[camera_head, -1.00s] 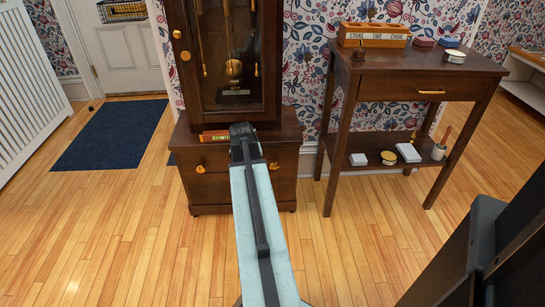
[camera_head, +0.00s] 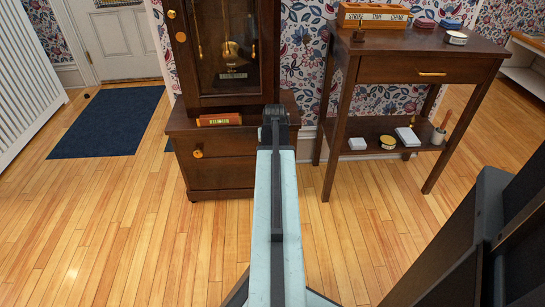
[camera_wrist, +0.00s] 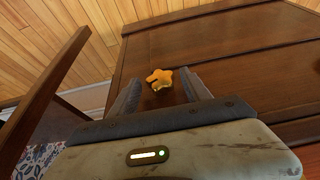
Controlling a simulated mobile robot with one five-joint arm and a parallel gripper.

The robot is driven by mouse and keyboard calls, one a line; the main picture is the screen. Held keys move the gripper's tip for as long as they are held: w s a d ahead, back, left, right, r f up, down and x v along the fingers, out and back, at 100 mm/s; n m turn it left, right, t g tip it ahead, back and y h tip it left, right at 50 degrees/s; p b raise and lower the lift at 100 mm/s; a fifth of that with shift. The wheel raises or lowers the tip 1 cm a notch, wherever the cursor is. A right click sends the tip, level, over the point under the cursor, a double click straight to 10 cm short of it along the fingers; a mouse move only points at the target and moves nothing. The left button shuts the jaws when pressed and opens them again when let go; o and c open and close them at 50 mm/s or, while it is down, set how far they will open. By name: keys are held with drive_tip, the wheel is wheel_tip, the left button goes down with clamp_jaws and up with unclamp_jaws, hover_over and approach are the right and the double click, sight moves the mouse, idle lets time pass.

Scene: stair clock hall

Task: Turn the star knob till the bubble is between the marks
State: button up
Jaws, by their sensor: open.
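The yellow star knob (camera_wrist: 160,78) shows in the wrist view on the dark wood front of the clock's base. My gripper (camera_wrist: 159,75) is open, with one finger on each side of the knob; I cannot tell whether they touch it. In the head view my gripper (camera_head: 275,113) is at the right part of the clock base (camera_head: 222,176), and my arm hides the knob. A small level (camera_head: 219,119) with a green vial lies on the base ledge, below the clock case. Its bubble and marks are too small to read.
Another brass knob (camera_head: 198,153) sits on the left of the base. The clock case (camera_head: 228,102) has a glass front and a pendulum (camera_head: 230,49). A side table (camera_head: 425,69) with small items stands to the right. A blue mat (camera_head: 110,122) lies on the floor at left.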

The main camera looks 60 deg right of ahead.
drive_tip(key=shift+w+d+f, duration=0.1)
drive_tip(key=shift+f, duration=0.1)
clamp_jaws()
drive_tip(key=shift+f, duration=0.1)
drive_tip(key=g+h+b, duration=0.2)
drive_tip(key=n+g+h+b, duration=0.1)
drive_tip(key=g+h+b, duration=0.1)
drive_tip(key=b, duration=0.1)
drive_tip(key=n+g+h+b, duration=0.1)
drive_tip(key=g+b, duration=0.2)
drive_tip(key=shift+w+a+f+h, duration=0.3)
drive_tip(key=shift+w+a+h, duration=0.05)
drive_tip(key=shift+w+h, duration=0.05)
drive_tip(key=shift+r, duration=0.1)
idle(0.3)
